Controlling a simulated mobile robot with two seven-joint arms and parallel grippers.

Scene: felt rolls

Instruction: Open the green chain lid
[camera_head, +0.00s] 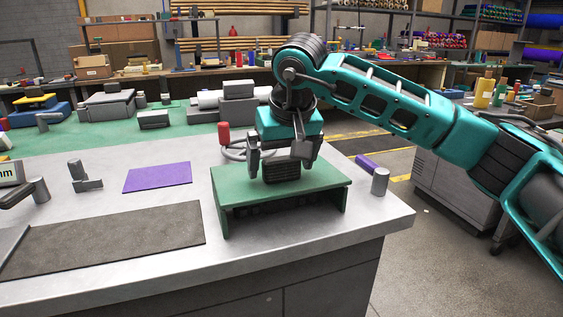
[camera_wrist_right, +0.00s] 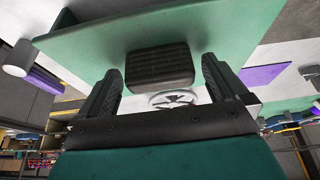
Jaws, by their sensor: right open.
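The green chain lid (camera_head: 240,190) is a flat green cover with side walls at the front right of the grey bench, and its top lies level. A black ribbed block-like handle (camera_head: 282,176) stands on its top. In the right wrist view the green lid (camera_wrist_right: 235,30) and the ribbed handle (camera_wrist_right: 160,68) also show. My right gripper (camera_head: 280,167) points down over the lid, open, with one finger on each side of the handle. In the wrist view gaps show between the fingers and the handle. My left gripper is not in view.
A red-topped handle with a grey wheel (camera_head: 234,150) is behind the lid. A grey cylinder (camera_head: 380,182) stands to its right. A purple felt piece (camera_head: 157,176) and a dark mat (camera_head: 110,240) lie to the left. The bench's right edge is close to the lid.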

